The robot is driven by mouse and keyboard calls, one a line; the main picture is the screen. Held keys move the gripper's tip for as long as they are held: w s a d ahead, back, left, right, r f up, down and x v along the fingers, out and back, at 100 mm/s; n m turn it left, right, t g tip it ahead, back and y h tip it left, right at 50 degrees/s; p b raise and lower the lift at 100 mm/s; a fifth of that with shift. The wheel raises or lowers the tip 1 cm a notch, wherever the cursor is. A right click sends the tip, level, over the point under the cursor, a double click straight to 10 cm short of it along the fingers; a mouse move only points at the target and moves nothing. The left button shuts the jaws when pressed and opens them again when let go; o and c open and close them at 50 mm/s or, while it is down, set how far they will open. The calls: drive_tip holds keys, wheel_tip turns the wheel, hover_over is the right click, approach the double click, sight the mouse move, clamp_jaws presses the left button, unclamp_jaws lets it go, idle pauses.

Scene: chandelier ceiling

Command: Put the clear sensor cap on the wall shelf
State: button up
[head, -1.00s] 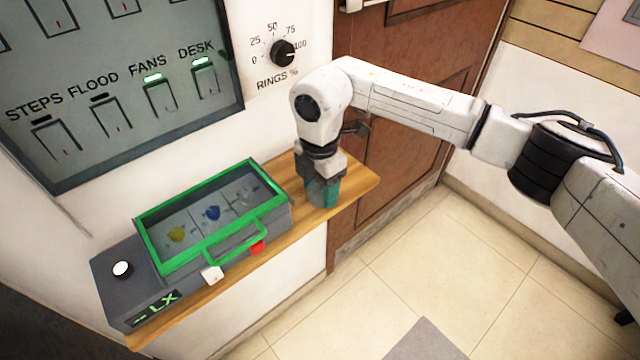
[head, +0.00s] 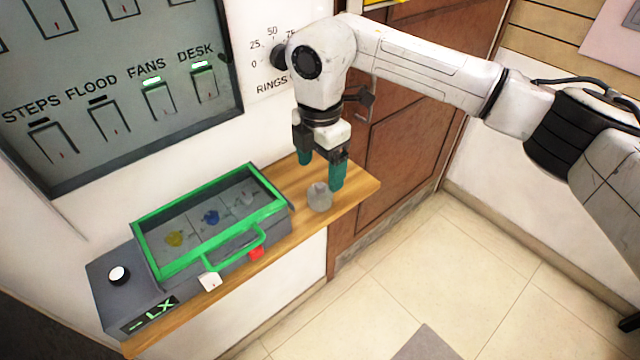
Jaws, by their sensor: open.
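The clear sensor cap (head: 319,197), a small greyish translucent piece with a knob on top, stands on the wooden wall shelf (head: 352,187) near its right end. My gripper (head: 321,173) is open and empty, with its two green fingertips above and behind the cap. The fingers look clear of the cap, though the right fingertip is close to it in the picture.
A grey box with a green-framed clear lid (head: 262,213) and green handle sits on the shelf's left part, with yellow, blue and clear pieces inside. A red piece (head: 256,253) and a white piece (head: 209,281) are at its front. A switch panel (head: 120,90) is above; a brown door (head: 415,130) is right.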

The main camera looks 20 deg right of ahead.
sight(320, 184)
drive_tip(key=shift+r, duration=2.5)
